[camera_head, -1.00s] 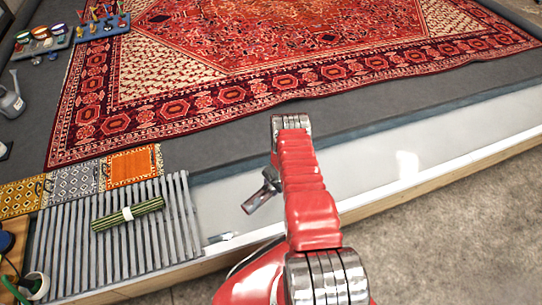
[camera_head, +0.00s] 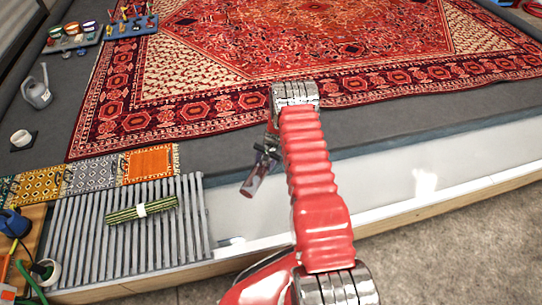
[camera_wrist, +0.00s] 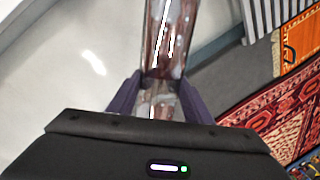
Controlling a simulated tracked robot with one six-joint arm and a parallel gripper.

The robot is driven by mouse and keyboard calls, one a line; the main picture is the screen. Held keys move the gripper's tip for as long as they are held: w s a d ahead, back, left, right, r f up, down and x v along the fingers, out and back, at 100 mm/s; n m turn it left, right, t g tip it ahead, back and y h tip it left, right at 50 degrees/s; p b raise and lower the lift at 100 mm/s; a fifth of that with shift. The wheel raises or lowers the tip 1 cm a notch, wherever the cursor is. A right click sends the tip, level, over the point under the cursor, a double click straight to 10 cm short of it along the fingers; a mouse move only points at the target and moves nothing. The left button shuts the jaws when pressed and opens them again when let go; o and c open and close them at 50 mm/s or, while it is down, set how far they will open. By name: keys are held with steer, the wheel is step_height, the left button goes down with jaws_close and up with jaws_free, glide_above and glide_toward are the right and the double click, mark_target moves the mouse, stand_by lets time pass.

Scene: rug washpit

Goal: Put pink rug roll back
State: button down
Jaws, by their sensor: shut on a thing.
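My gripper (camera_head: 266,150) is shut on a glossy, reddish-brown cylinder (camera_head: 252,186) with a pale end. In the wrist view this cylinder (camera_wrist: 168,45) stands between the two dark fingers and looks partly see-through, like wrapped or glassy stuff. I cannot tell for sure that it is the pink rug roll, and no other pink roll shows. In the head view it hangs tilted over the edge of the grey floor, right of the slatted rack (camera_head: 75,245) and apart from it. A green roll (camera_head: 165,207) with a white band lies on the rack.
A large red patterned rug (camera_head: 225,100) covers the grey floor beyond. Three small rug samples (camera_head: 90,175) lie behind the rack. A grey watering can (camera_head: 37,92), bowls (camera_head: 72,40) and a blue tool (camera_head: 14,222) are at left. The rack's right side is bare.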

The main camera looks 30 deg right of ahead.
steer(key=a+r+n+g+y, duration=0.1)
steer(key=a+r+n, duration=0.25)
steer(key=r, duration=0.75)
steer(key=a+r+n, duration=0.3)
steer(key=a+r, duration=0.1)
steer(key=r, duration=0.7)
steer(key=s+a+r+n, duration=0.2)
steer(key=s+r, duration=0.2)
steer(key=r, duration=0.4)
steer(key=s+a+r+n+g, duration=0.1)
steer(key=s+a+r+n, duration=0.1)
steer(key=r, duration=0.7)
steer(key=shift+s+a+r, duration=0.3)
steer(key=shift+s+a, duration=0.35)
steer(key=shift+s, duration=0.3)
steer(key=shift+s+n, duration=0.1)
steer(key=shift+n, duration=0.15)
